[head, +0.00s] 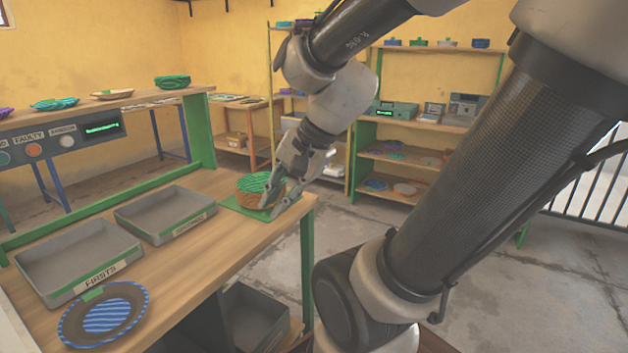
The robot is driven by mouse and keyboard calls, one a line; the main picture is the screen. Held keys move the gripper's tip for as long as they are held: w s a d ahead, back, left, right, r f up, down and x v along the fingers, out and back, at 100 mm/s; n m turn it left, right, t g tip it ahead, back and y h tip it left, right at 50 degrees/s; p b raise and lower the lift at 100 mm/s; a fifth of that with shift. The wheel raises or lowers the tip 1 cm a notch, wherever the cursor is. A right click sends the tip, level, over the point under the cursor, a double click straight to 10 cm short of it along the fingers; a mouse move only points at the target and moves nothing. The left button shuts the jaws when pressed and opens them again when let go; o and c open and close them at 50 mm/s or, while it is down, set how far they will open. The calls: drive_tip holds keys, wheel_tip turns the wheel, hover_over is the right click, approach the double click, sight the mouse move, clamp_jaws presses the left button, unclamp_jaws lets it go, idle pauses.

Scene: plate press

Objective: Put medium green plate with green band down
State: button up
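A green patterned plate (252,182) lies on top of a brown, basket-like stack (248,198) on a green mat (232,204), at the far right corner of the workbench. My gripper (279,198) reaches down at the right rim of the plate and stack, with its fingers overlapping them in the picture. Whether the fingers pinch the rim or stand around it cannot be told. The gripper hides the right side of the stack and part of the mat.
On the workbench are a grey tray labelled FIRSTS (60,290), a second grey tray (150,238), and a blue striped plate (68,327) near the front. A raised shelf with a button panel (62,140) runs behind. Shelving with plates (405,155) stands beyond.

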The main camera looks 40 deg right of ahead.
drive_tip(key=s+d+r+n+h, duration=0.3)
drive_tip(key=s+d+n, duration=0.1)
drive_tip(key=n, duration=0.8)
drive_tip(key=shift+d+r+n+h, duration=0.25)
drive_tip(key=shift+d+n+h, duration=0.15)
drive_tip(key=shift+d, duration=0.45)
